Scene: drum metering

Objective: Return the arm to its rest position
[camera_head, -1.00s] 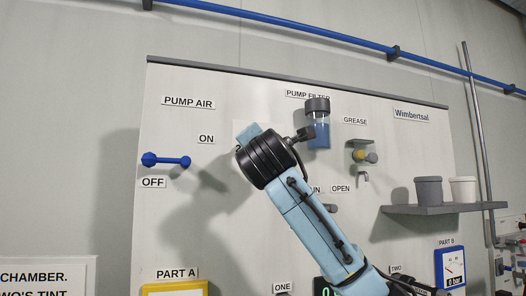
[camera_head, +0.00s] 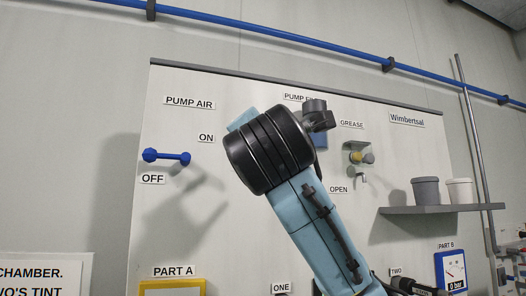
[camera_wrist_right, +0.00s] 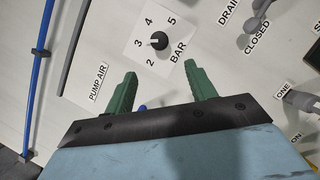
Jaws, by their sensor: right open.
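My right arm (camera_head: 325,240) rises from the lower right in the head view, with its black wrist joint in front of the white panel (camera_head: 225,90). My right gripper (camera_wrist_right: 155,92) shows in the wrist view with two green fingers spread apart. Nothing is between them. Beyond the fingertips is a black regulator knob (camera_wrist_right: 158,41) on a dial marked 2 to 5 BAR. The gripper's fingers are hidden behind my arm in the head view. My left gripper is not in any view.
A blue PUMP AIR handle (camera_head: 166,156) lies level by OFF. The arm partly covers the pump filter (camera_head: 320,140). A grey shelf (camera_head: 440,209) at right holds two tubs. A yellow-framed PART A box (camera_head: 172,287) and a PART B gauge (camera_head: 452,270) sit low.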

